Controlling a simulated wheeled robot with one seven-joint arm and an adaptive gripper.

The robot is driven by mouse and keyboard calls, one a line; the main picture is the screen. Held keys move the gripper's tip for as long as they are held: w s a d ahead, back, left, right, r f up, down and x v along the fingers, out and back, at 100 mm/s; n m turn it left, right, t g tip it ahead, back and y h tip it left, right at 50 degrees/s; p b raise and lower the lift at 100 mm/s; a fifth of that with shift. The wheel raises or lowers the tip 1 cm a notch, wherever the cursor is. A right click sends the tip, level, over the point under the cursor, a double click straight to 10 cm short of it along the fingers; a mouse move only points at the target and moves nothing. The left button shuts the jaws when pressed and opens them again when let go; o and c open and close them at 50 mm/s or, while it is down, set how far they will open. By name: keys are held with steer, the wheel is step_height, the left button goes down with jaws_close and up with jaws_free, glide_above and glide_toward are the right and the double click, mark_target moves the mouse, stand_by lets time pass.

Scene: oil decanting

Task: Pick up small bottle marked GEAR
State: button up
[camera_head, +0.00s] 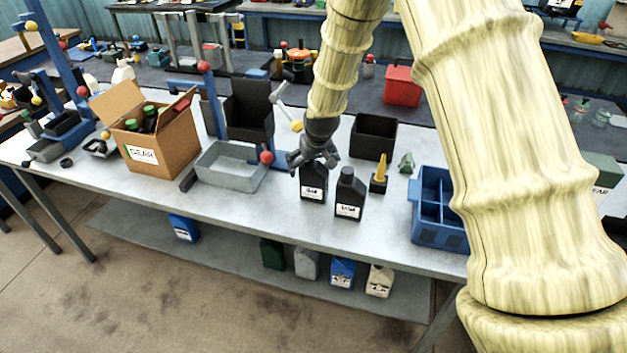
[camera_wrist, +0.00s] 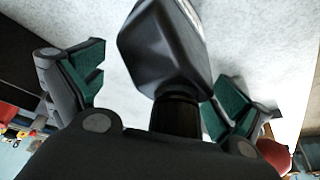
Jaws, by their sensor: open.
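Two small black bottles stand upright side by side on the grey table: a left one (camera_head: 313,188) and a right one (camera_head: 350,196). Both have white labels with dark print too small to read surely, so I cannot tell which is marked GEAR. My gripper (camera_head: 313,158) is just above the left bottle and hides its top. In the wrist view, a black bottle (camera_wrist: 165,50) with a dark cap lies between the open, green-padded fingers of my gripper (camera_wrist: 155,88). Gaps show between its body and both pads. Its label is barely visible at the top edge.
A cardboard box (camera_head: 165,150) marked GEAR holds bottles at left. A grey tray (camera_head: 230,168), a black bin (camera_head: 373,136), a yellow-tipped item (camera_head: 380,174) and a blue divided crate (camera_head: 437,212) surround the bottles. The table front before the bottles is clear.

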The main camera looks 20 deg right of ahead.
steer(key=shift+s, duration=0.1)
steer(key=c, duration=1.8)
steer(key=shift+o, duration=0.2)
